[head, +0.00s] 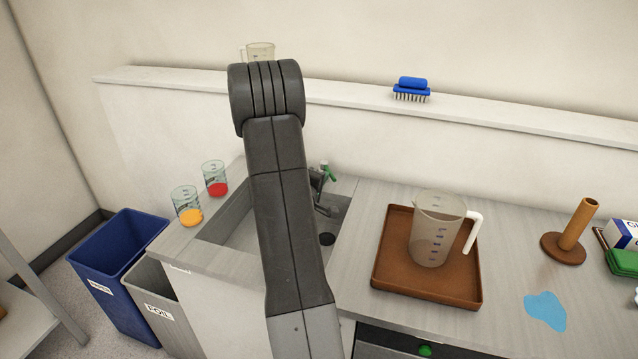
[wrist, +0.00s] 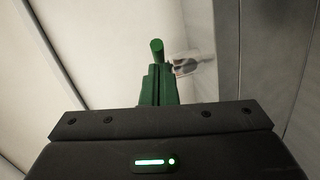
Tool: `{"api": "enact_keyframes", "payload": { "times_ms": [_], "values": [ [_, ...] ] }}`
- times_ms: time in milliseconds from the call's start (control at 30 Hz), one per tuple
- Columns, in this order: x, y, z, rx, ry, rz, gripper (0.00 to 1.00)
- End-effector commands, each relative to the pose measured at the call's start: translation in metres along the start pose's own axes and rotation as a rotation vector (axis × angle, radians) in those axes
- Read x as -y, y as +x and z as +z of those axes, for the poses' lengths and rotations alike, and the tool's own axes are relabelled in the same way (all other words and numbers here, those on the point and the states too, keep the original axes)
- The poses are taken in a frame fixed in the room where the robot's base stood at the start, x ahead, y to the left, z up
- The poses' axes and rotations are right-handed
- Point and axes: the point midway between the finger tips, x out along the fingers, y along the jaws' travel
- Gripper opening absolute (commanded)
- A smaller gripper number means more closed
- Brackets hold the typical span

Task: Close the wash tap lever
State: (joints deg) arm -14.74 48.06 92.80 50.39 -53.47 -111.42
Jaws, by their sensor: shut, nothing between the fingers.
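The wash tap (head: 318,187) stands at the back of the sink, partly hidden by my arm in the head view. Its green lever (head: 329,172) shows at the top right of the tap. In the wrist view a green round-ended rod, which looks like the lever (wrist: 157,47), stands just beyond my fingertips. The metal tap spout (wrist: 187,66) is blurred to the right of it. My gripper (wrist: 157,72) has green fingers, shut together and empty. I cannot tell whether the fingertips touch the lever. In the head view my arm hides the gripper.
The sink (head: 232,222) lies under my arm. Beakers of orange (head: 188,208) and red (head: 216,182) juice stand at its left. A brown tray (head: 385,270) with a clear jug (head: 432,235) is at the right. A ledge (head: 340,100) with a blue brush (head: 411,88) runs behind.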

Motion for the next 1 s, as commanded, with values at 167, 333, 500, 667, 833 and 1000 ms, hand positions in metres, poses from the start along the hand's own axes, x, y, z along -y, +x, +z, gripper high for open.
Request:
{"api": "enact_keyframes", "payload": {
  "times_ms": [167, 333, 500, 667, 833, 1000],
  "values": [
    [0.003, 0.005, 0.014, -0.115, -0.016, -0.016, 0.00],
    [0.001, 0.011, 0.023, -0.227, -0.032, -0.032, 0.00],
    [-0.002, 0.017, 0.029, -0.230, -0.031, -0.031, 0.00],
    [-0.006, 0.026, 0.038, -0.228, -0.031, -0.031, 0.00],
    [-0.009, 0.037, 0.045, -0.228, -0.031, -0.031, 0.00],
    [-0.012, 0.046, 0.049, -0.229, -0.031, -0.031, 0.00]
  ]
}}
